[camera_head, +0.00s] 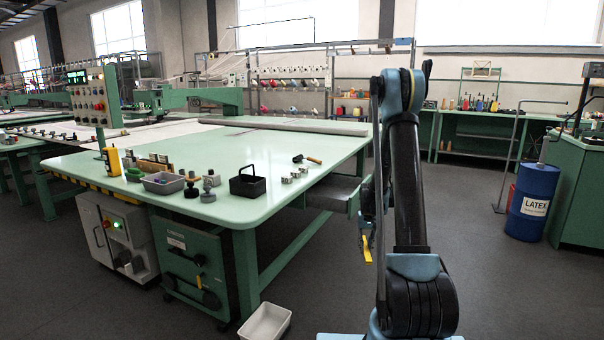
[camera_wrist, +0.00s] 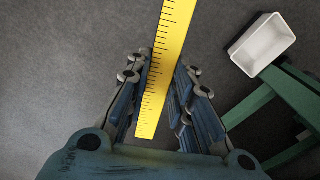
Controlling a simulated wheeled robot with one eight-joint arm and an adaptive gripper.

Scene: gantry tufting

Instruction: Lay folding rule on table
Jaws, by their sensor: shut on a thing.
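A yellow folding rule (camera_wrist: 174,40) with black marks is held between the fingers of my gripper (camera_wrist: 165,85) in the wrist view. It points away from the palm, over bare floor. In the head view the yellow rule (camera_head: 367,248) shows low beside my arm, to the right of the table and below its top. My gripper is mostly hidden behind my arm there. The pale green table (camera_head: 240,148) stands to the left, with a wide clear area in its middle.
A black basket (camera_head: 247,182), a grey tray (camera_head: 163,183), a hammer (camera_head: 307,159) and several small tools line the table's near edge. A white bin (camera_head: 266,322) lies on the floor by the table leg and shows in the wrist view (camera_wrist: 262,45). A blue latex drum (camera_head: 533,203) stands right.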

